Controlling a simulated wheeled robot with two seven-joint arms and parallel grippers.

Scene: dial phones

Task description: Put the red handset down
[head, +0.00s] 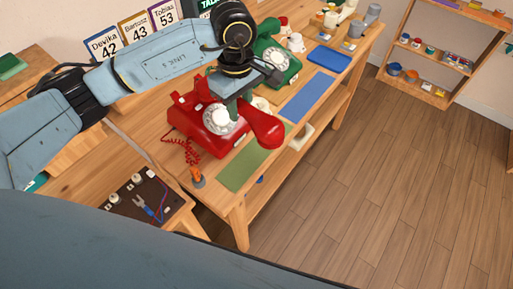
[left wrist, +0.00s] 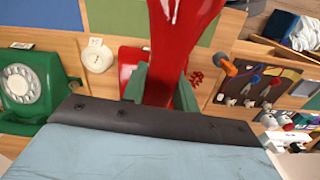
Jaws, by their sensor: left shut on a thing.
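The red dial phone (head: 195,125) stands on the wooden workbench, with its coiled red cord at its left. My left gripper (head: 242,102) is over the phone's right side, shut on the red handset (head: 264,128). The handset's near end reaches out beyond the phone, above the edge of the green mat (head: 240,172). In the left wrist view the handset (left wrist: 178,38) runs up from between the fingers (left wrist: 160,88). The gripper hides part of the handset and phone. My right gripper is not in view.
A green dial phone (head: 275,52) stands farther back, beside a blue mat (head: 308,96) and a blue tray (head: 329,59). An orange-handled tool (head: 197,176) is near the front edge. A dark board with wires (head: 143,200) lies at the lower left. The green mat looks clear.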

